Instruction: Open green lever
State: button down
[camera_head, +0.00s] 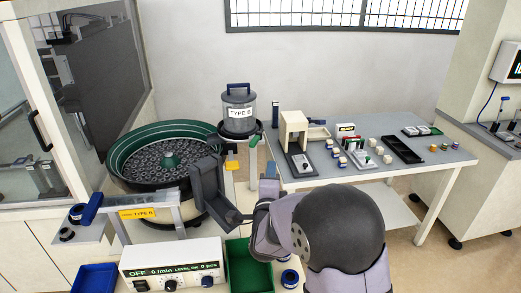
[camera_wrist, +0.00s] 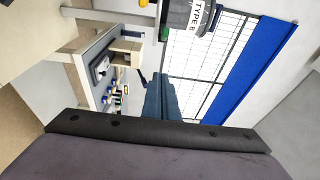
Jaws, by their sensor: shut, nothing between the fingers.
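A small green handle (camera_head: 253,140), which looks like the green lever, is just right of the black tray under the TYPE B hopper (camera_head: 238,112). Its exact position is too small to read. My gripper (camera_head: 270,168) is in front of and below it, apart from it, with dark blue fingers pointing away toward the back wall. In the wrist view the fingers (camera_wrist: 160,85) are shut and empty. The TYPE B hopper shows sideways at the top of that view (camera_wrist: 203,14).
A green-rimmed bowl feeder (camera_head: 125,155) full of parts stands at the left. A control box (camera_head: 172,262), a blue bin (camera_head: 95,279) and a green bin (camera_head: 245,265) are in front. A grey worktable (camera_head: 385,172) with small parts and a black tray (camera_head: 402,149) is at the right.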

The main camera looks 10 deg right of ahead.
aim_at(257, 139)
jog(key=w+a+p, duration=0.1)
jog(key=w+p, duration=0.3)
jog(key=w, duration=0.7)
jog(key=shift+w+p, duration=0.35)
jog(key=shift+a+f, duration=0.1)
jog(key=shift+a, duration=0.05)
